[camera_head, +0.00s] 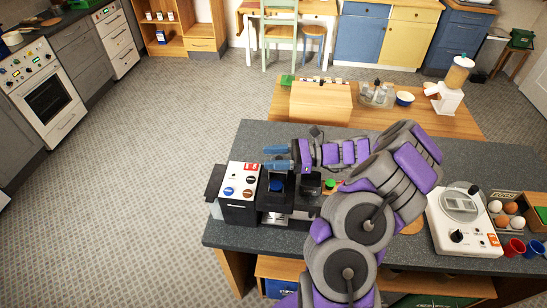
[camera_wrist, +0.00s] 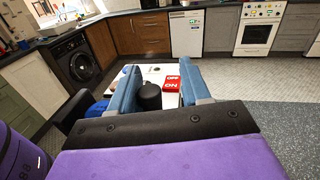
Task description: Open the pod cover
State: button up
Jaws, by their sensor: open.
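The coffee machine (camera_head: 238,205) stands at the left end of the dark counter. Its white top carries a red switch, blue and brown buttons and black parts. I cannot tell for sure which part is the pod cover. My gripper (camera_head: 270,157) is open, its two blue fingers pointing left above the far side of the machine. In the wrist view my gripper (camera_wrist: 158,88) has its fingers apart. A black knob (camera_wrist: 150,96) and the red ON/OFF switch (camera_wrist: 172,84) show between them, below or beyond the fingertips. Contact cannot be seen.
On the same counter, a white scale-like appliance (camera_head: 462,222), an egg tray (camera_head: 507,213) and red and blue cups (camera_head: 515,247) stand to the right. A wooden table (camera_head: 430,118) with a grinder (camera_head: 452,85) is behind. The floor to the left is clear.

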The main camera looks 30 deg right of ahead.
jog(key=shift+s+d, duration=0.1)
jog(key=shift+s, duration=0.1)
jog(key=shift+s+d, duration=0.15)
jog(key=shift+d, duration=0.15)
jog(key=p+v, duration=0.1)
jog(key=v, duration=1)
jog(key=shift+p, duration=0.3)
jog(key=shift+d+f, duration=0.1)
jog(key=shift+d, duration=0.2)
